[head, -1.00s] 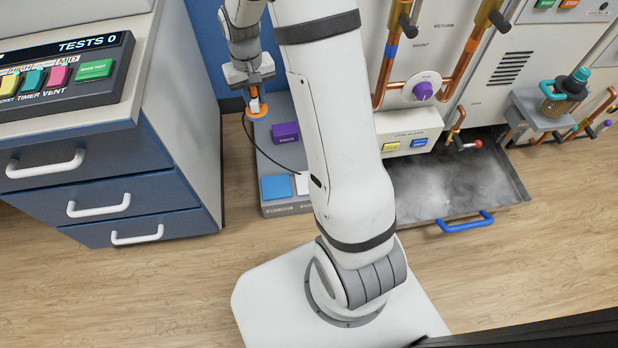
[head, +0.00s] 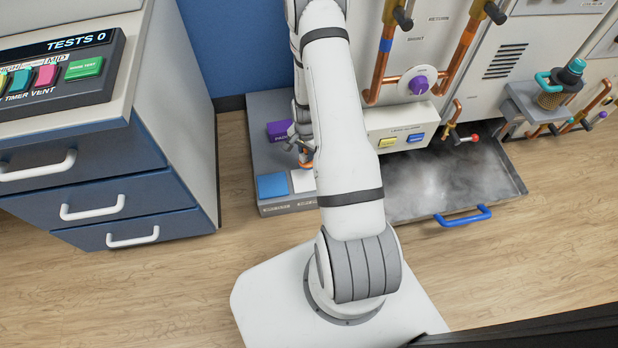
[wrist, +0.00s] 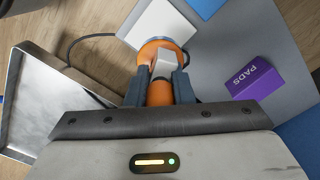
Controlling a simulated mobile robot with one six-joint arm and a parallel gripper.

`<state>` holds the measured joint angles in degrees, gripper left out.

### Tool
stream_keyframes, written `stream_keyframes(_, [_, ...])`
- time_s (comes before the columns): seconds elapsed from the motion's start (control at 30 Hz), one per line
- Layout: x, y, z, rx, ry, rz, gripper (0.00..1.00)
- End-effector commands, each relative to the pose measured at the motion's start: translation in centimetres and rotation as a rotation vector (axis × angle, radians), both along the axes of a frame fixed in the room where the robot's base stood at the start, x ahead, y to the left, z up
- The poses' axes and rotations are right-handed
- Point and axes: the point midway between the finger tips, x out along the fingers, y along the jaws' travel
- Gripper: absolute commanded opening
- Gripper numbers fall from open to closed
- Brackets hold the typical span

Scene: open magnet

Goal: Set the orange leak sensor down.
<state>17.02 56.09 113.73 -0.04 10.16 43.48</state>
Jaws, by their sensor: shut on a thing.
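The orange leak sensor (wrist: 158,46) has a round orange disc, an orange grip and a grey block. My gripper (wrist: 159,78) is shut on it in the wrist view. In the head view, my gripper (head: 302,148) and the sensor (head: 306,164) are beside my arm and partly hidden by it. The disc is over or against the edge of a white square pad (wrist: 160,22), which also shows in the head view (head: 302,181). I cannot tell whether they touch.
A blue pad (head: 272,186) and a purple PADS box (head: 281,130) sit on the grey platform (head: 262,155). A dark cable (wrist: 85,37) runs near the sensor. A misty metal tray (head: 455,180) with a blue handle is to the right. A drawer cabinet (head: 110,200) stands left.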

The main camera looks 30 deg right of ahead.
Motion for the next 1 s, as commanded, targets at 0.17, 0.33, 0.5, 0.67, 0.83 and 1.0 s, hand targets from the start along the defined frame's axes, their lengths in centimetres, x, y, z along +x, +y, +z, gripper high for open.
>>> stream_keyframes(0.17, [-0.3,-0.1,-2.7,0.000,0.001,-0.017,0.00])
stream_keyframes(0.33, [-0.2,-0.1,-5.9,0.000,0.001,-0.015,0.00])
stream_keyframes(0.5, [-0.2,-0.1,-7.4,0.000,0.000,-0.014,0.00])
stream_keyframes(0.67, [-0.2,-0.1,-9.8,0.000,0.001,-0.013,0.00])
stream_keyframes(0.83, [-0.2,-0.1,-10.3,0.000,0.000,-0.013,0.00])
stream_keyframes(1.0, [-0.2,0.0,-10.4,0.000,0.000,-0.012,0.00])
